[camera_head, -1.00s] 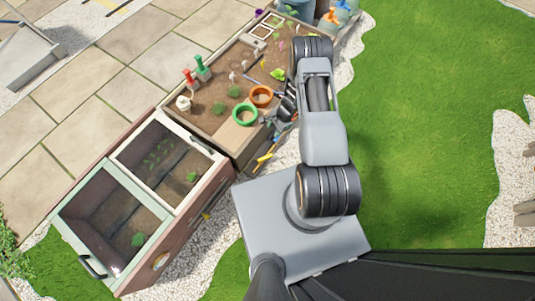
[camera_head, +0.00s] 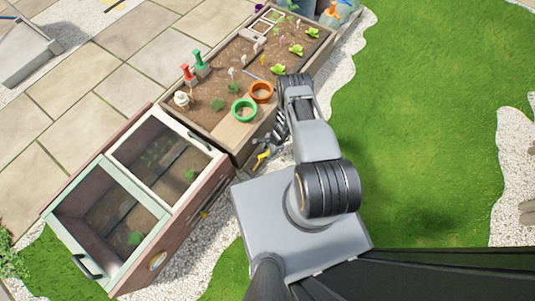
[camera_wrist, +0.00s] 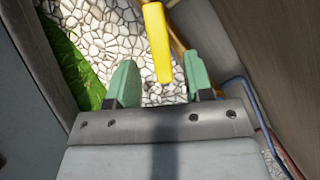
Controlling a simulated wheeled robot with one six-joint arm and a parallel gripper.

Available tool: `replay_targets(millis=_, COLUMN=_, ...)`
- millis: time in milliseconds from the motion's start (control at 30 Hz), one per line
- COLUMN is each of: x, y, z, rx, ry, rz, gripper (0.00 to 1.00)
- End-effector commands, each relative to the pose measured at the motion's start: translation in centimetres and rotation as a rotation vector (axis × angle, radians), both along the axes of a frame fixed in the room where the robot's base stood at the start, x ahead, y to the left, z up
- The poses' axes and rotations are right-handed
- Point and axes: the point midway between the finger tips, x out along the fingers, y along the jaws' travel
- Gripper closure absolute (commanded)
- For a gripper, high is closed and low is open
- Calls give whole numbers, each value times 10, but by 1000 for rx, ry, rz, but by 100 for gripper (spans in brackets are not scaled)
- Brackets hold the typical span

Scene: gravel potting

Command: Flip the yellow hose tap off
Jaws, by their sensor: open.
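The yellow hose tap lever (camera_head: 263,158) shows just off the front side of the wooden planter, close to my gripper (camera_head: 269,147). In the wrist view the yellow lever (camera_wrist: 157,38) hangs down from the top edge. Its lower end lies between the two green fingers of my gripper (camera_wrist: 160,80) in the picture, with a gap on each side. The fingers are apart and hold nothing. I cannot tell how far the lever is from the fingers in depth. The tap's body is mostly hidden.
The planter (camera_head: 221,133) holds a green pot ring (camera_head: 244,119), an orange pot (camera_head: 261,98) and several seedlings. A cold frame (camera_head: 188,213) stands at lower left. A blue hose (camera_wrist: 240,88) runs beside a brown wall (camera_wrist: 285,60) in the wrist view. Grass (camera_head: 430,130) lies open at right.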

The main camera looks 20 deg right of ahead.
Motion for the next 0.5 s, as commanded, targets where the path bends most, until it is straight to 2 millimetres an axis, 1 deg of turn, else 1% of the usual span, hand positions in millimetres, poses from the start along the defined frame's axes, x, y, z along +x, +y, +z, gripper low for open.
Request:
replay_targets(millis=33, x=0, y=2, z=-8, rx=0, ry=0, rz=1, gripper=53)
replay_targets(millis=200, x=0, y=7, z=-18, rx=-1, ry=-1, rz=0, gripper=53)
replay_targets(millis=500, x=-1, y=9, z=-21, rx=0, ry=-1, rz=0, gripper=53)
